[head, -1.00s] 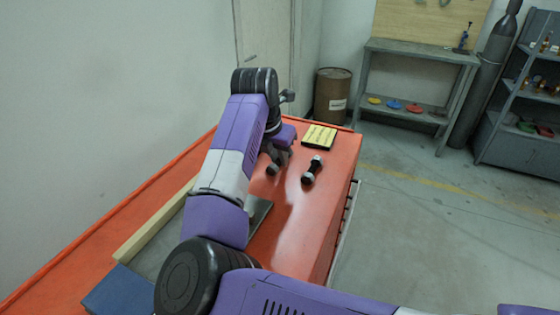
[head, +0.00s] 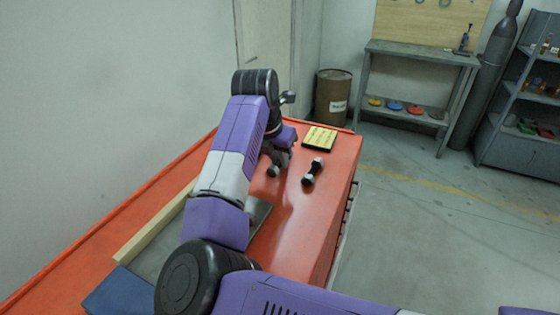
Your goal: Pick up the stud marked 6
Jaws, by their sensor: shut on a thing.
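A stud (head: 312,172) with a black shank and pale grey ends lies on the orange bench top, right of my gripper. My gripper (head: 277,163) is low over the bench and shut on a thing. A grey rounded end (head: 273,171) shows under the fingers and looks like the end of another stud. The rest of it is hidden by my fingers and wrist. No number is readable on either one, so I cannot tell which is marked 6.
A yellow-topped dark block (head: 320,138) stands behind the loose stud on the orange bench (head: 290,235). A grey tray with a wooden edge (head: 155,222) and a blue thing (head: 120,293) are at the near left. A drum (head: 332,96) stands beyond. The bench's right front is clear.

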